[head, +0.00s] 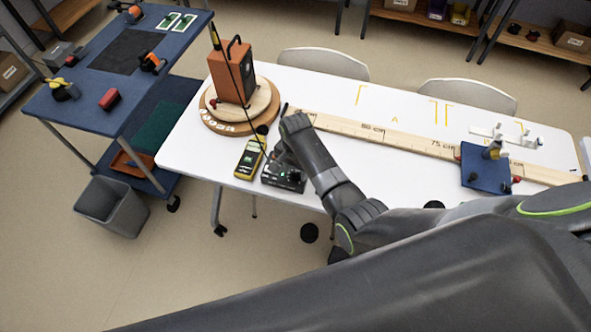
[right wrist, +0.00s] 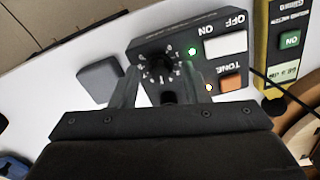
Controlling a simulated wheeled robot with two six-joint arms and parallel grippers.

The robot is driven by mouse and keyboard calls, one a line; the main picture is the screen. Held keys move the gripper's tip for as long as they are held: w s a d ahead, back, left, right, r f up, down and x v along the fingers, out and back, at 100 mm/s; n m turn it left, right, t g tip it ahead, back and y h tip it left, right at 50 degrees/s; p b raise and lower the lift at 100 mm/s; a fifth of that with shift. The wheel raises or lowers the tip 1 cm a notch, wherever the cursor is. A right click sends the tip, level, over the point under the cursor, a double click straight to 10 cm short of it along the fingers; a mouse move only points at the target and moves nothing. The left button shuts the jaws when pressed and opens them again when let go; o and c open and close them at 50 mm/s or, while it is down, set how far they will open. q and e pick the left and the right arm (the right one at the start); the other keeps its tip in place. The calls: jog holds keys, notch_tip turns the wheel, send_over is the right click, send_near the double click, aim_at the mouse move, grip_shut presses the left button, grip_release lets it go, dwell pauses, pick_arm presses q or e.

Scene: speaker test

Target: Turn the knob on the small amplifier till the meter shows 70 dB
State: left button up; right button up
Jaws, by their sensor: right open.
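In the head view, my wrist partly hides this gripper (head: 285,162). The yellow meter (head: 250,158) lies beside the amplifier; its lit display (right wrist: 283,72) is upside down and too small to read surely. My left gripper is not in view.
A brown speaker (head: 231,72) stands on a round wooden base (head: 213,121) behind the meter. A blue cart (head: 88,98) stands left, with a grey bin (head: 112,207) below.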

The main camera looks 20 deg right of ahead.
jog(key=shift+f, duration=0.3)
jog(key=shift+c, duration=0.2)
grip_shut()
jog(key=shift+r+m+p, duration=0.15)
jog(key=shift+m+p, duration=0.35)
jog(key=shift+p, duration=0.2)
jog(key=shift+m, duration=0.5)
jog(key=shift+o, duration=0.2)
grip_release()
